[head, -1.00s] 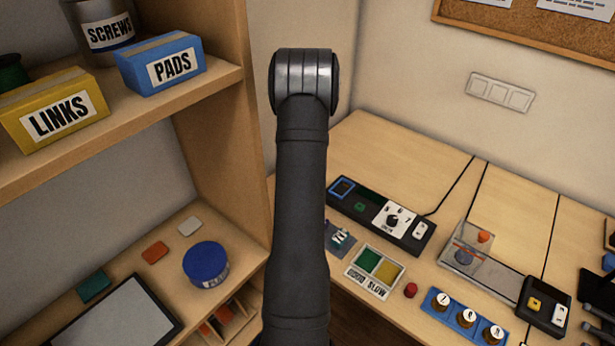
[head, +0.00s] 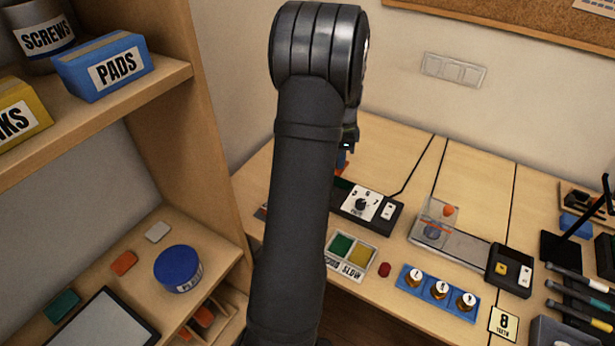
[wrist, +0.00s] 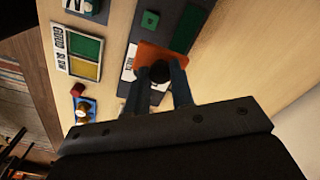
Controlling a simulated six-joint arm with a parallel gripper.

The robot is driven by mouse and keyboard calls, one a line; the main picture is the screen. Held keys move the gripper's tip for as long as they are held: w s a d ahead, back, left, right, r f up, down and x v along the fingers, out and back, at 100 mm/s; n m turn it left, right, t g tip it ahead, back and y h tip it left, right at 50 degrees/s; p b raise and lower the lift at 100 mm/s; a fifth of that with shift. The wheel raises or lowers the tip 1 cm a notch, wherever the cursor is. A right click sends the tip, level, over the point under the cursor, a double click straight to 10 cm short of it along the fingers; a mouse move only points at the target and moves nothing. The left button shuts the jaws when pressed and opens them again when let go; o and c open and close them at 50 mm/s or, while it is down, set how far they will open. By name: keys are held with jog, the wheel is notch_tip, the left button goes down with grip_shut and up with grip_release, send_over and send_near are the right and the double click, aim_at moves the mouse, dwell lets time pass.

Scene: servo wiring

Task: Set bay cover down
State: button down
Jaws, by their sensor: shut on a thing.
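The bay cover looks like an orange plate (wrist: 172,56), seen in the wrist view just past my fingertips. My gripper (wrist: 161,80) is shut on it, with a dark round piece between its two blue fingers; I cannot tell whether that piece is the cover's knob. The cover overlaps the dark control unit in that view, and its height above it is unclear. In the head view my gripper (head: 343,160) shows only partly past my arm, above the control unit (head: 392,228). The cover and the unit's left end are largely hidden there.
The green and yellow pad tray (head: 352,256), a red button (head: 385,269) and a blue block with several knobs (head: 438,293) stand in front of the unit. A clear guard (head: 437,222) stands to its right. The shelf (head: 215,150) rises on the left.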

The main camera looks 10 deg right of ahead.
jog(key=w+a+f, duration=0.4)
jog(key=w, duration=0.1)
jog(key=w+a+f, duration=0.2)
jog(key=w+a, duration=0.1)
jog(key=shift+f, duration=0.3)
jog(key=shift+w+f, duration=0.15)
jog(key=shift+f, duration=1.9)
jog(key=shift+f, duration=0.2)
jog(key=c, duration=1.3)
grip_release()
jog(key=shift+o, duration=0.2)
jog(key=shift+r, duration=0.1)
